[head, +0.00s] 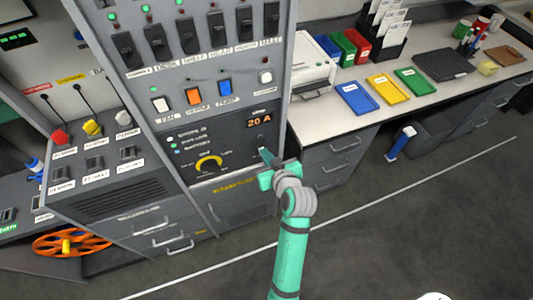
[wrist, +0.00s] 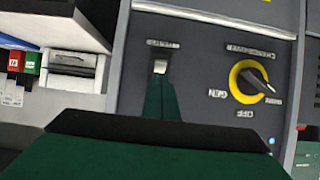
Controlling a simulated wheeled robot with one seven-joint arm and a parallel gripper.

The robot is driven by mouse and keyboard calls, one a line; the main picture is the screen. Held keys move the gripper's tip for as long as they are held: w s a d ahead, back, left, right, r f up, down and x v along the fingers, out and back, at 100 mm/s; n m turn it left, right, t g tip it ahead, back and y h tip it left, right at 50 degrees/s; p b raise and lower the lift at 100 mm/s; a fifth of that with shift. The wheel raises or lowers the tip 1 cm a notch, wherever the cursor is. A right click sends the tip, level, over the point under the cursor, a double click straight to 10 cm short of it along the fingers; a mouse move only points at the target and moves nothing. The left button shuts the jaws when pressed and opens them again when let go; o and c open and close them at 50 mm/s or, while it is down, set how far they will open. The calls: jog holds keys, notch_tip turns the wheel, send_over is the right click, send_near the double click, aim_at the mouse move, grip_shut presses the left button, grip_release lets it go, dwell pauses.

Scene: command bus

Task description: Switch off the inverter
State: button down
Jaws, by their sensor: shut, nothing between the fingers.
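A small light-coloured switch (wrist: 160,66) sits on the dark panel, with a small label (wrist: 161,44) beside it that I cannot read clearly. My gripper (head: 267,156) is shut and empty, in front of the lower right of this panel. In the wrist view its green fingertips (wrist: 160,82) overlap the edge of the switch; I cannot tell whether they touch it. The gripper hides part of the switch and the panel around it. In the head view the amber display (head: 260,119) above my gripper reads 20 A.
A yellow-ringed rotary knob (head: 209,163) is left of my gripper; it also shows in the wrist view (wrist: 250,79), near GEN and OFF marks. Coloured rockers (head: 194,97) and black breakers (head: 187,36) are above. A counter (head: 325,112) with trays stands right; the floor in front is clear.

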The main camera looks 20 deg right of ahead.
jog(key=shift+r, duration=0.1)
jog(key=shift+r, duration=0.7)
